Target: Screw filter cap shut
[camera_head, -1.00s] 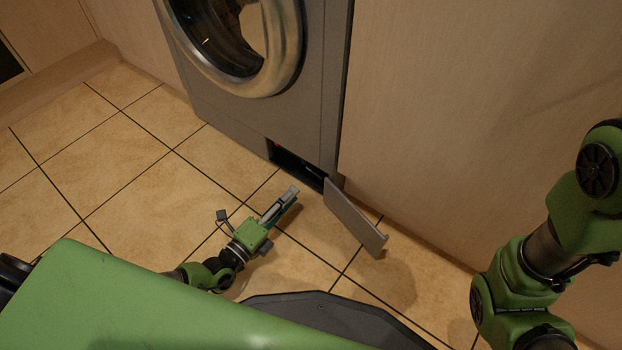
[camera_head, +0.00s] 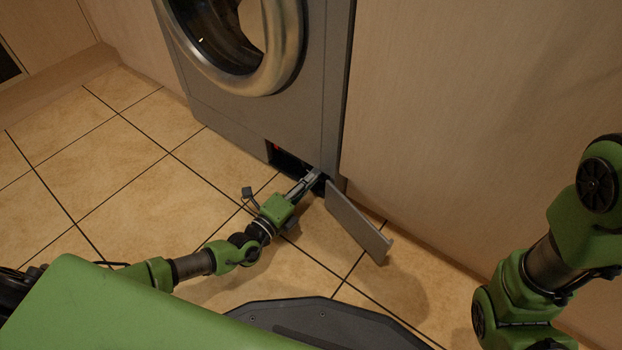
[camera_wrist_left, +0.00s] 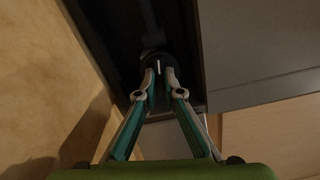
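The filter cap (camera_wrist_left: 155,57) is a dark round piece with a small light mark, inside the dark filter opening (camera_head: 281,158) low on the washing machine's front. It shows in the left wrist view; in the head view I cannot make it out. My left gripper (camera_head: 316,174) reaches into the right part of that opening. In the left wrist view its fingertips (camera_wrist_left: 159,74) are a little apart, right at the cap's near side, with the light mark between them. I cannot tell whether they touch it. My right gripper is out of view; only my right arm shows.
The filter flap (camera_head: 357,222) hangs open, tilted outward, just right of my left gripper. The grey washing machine (camera_head: 245,118) has a round door above the opening. A wooden panel (camera_head: 440,120) stands to the right. Tiled floor (camera_head: 120,200) at left is clear.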

